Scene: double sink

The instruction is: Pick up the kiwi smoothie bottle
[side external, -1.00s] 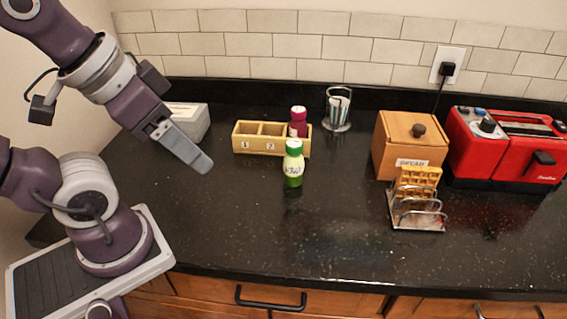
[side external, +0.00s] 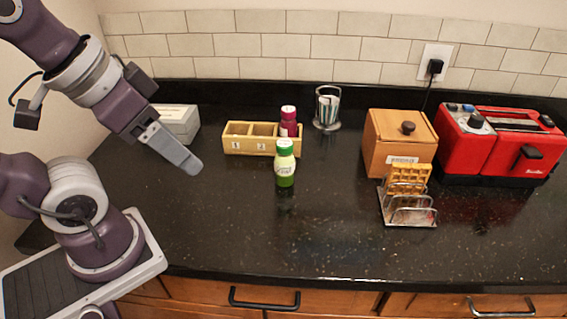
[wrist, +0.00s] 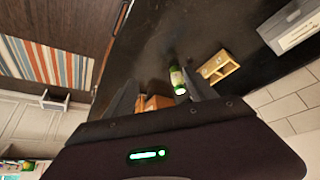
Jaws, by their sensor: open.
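The kiwi smoothie bottle (side external: 285,164), green with a pale label and green cap, stands upright on the black counter in front of the wooden holder. It also shows in the wrist view (wrist: 178,80), between the spread fingers and beyond them. My gripper (side external: 190,166) is above the counter to the left of the bottle, apart from it. In the wrist view my gripper (wrist: 160,92) is open and empty.
A yellow wooden holder (side external: 237,146) with numbered compartments has a dark red bottle (side external: 288,122) at its right end. To the right are a toast rack (side external: 409,217), bread box (side external: 400,146) and red toaster (side external: 470,147). The front counter is clear.

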